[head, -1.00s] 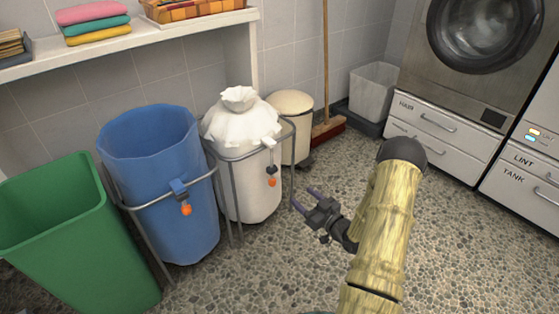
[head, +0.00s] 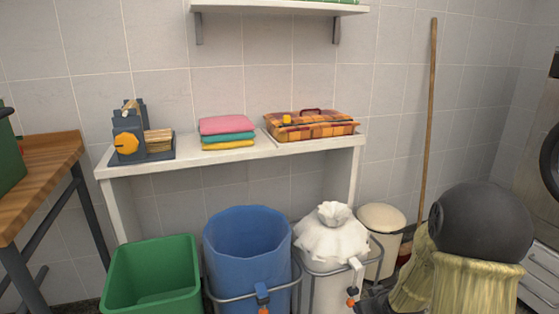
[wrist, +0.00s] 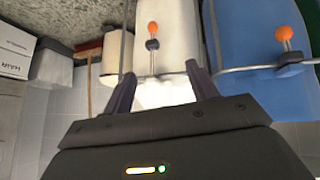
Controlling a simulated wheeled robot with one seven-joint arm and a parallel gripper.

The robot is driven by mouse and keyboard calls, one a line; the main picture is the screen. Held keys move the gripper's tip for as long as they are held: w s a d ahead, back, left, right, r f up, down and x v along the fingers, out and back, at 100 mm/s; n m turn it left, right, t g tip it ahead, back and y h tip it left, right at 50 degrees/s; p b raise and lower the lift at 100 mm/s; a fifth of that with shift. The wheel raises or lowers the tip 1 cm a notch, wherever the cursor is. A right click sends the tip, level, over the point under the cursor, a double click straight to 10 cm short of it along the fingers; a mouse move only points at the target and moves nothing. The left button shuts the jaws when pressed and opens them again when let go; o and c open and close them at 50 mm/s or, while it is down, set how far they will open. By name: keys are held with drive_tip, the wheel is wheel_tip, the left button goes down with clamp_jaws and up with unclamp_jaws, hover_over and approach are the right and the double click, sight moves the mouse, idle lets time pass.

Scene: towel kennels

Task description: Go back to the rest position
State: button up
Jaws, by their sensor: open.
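My gripper (wrist: 161,90) is open and empty in the wrist view, its two dark fingers apart. It faces a white bag (wrist: 165,40) in a wire stand, with an orange-tipped clip on the stand's rim; I cannot tell the exact distance. In the head view my arm stands at the lower right, its elbow large and near, and the gripper is mostly hidden or cut off by the bottom edge. The tied white bag (head: 332,240) stands upright in its stand. The blue bag (head: 247,245) stands open to its left.
A green bin (head: 152,285) stands left of the blue bag. A white shelf (head: 230,154) carries folded towels (head: 227,133) and a plaid basket (head: 310,126). A wooden table (head: 40,165) is at the far left.

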drive_tip(key=s+a+r+m+g+p, duration=0.1)
drive_tip(key=s+a+r+g+p, duration=0.25)
drive_tip(key=s+r, duration=0.45)
drive_tip(key=s+a+r+m+g+p, duration=0.25)
drive_tip(key=s+a+r, duration=0.3)
drive_tip(key=s, duration=0.35)
wheel_tip(320, 180, up, 38)
drive_tip(key=p, duration=3.7)
drive_tip(key=shift+w+d+f+n+t+p, duration=0.2)
drive_tip(key=shift+f+n+t+p, duration=0.05)
drive_tip(key=shift+n+t+p, duration=0.1)
idle(0.7)
